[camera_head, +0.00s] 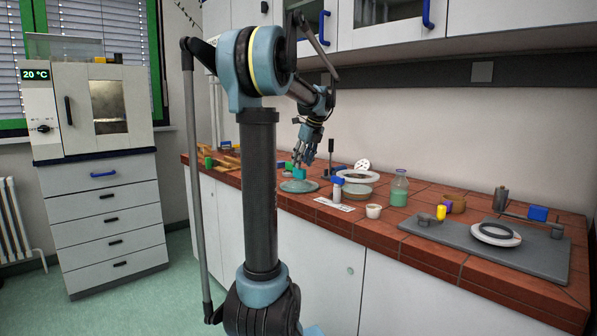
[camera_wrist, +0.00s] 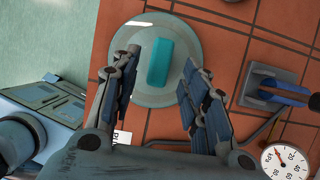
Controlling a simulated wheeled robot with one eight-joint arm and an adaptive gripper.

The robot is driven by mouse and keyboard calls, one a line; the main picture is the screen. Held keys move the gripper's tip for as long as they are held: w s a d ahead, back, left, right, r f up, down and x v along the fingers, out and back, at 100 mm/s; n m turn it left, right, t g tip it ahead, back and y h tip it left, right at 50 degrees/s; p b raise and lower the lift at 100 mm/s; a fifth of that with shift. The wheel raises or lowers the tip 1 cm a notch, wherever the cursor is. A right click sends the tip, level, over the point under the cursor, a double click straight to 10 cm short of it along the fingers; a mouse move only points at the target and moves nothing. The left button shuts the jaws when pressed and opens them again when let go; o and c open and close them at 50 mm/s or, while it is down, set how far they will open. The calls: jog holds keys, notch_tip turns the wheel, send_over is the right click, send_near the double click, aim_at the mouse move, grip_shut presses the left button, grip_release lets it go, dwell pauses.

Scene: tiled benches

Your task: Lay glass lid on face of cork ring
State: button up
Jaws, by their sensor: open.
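The glass lid (camera_head: 299,187) is a round, pale greenish disc with a teal block handle (camera_head: 298,173), lying on the tiled bench. In the wrist view the lid (camera_wrist: 146,93) lies below my gripper (camera_wrist: 160,64), with the teal handle (camera_wrist: 159,62) between the two spread fingers and apart from both. In the head view my open, empty gripper (camera_head: 305,152) points down just above the handle. A brown round piece (camera_head: 456,204) right of the bottle may be the cork ring; pale rings also show, so I cannot tell for sure.
Right of the lid are a pale ring (camera_head: 355,174) on a round dish, a white cup (camera_head: 374,211) and a green-filled bottle (camera_head: 399,191). A grey plate (camera_head: 512,252) bears another ring (camera_head: 496,234). A blue-handled grey block (camera_wrist: 266,90) and a gauge (camera_wrist: 285,161) lie beside the lid.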

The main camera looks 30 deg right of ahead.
jog(key=a+v, duration=0.1)
jog(key=v, duration=0.6)
jog(key=s+a+f+n, duration=0.3)
jog(key=a+f+n, duration=0.15)
jog(key=a, duration=0.25)
jog(key=s+a+f+n+g, duration=0.1)
jog(key=s+a+f+n, duration=0.3)
jog(key=a, duration=0.4)
jog(key=s+a+f+n, duration=0.3)
jog(key=a+n, duration=0.3)
jog(key=a, duration=0.1)
jog(key=s+a+f+n, duration=0.6)
jog(key=s+f+n, duration=0.3)
jog(key=f, duration=0.1)
jog(key=s+a+f+n+g+h, duration=0.1)
jog(key=s+a+f+n, duration=0.5)
jog(key=s+f+n, duration=0.3)
notch_tip(320, 180, down, 2)
jog(key=shift+s+f, duration=0.15)
jog(key=shift+s, duration=0.45)
jog(key=shift+n, duration=0.25)
jog(key=shift+w+f, duration=0.2)
jog(key=shift+w, duration=0.25)
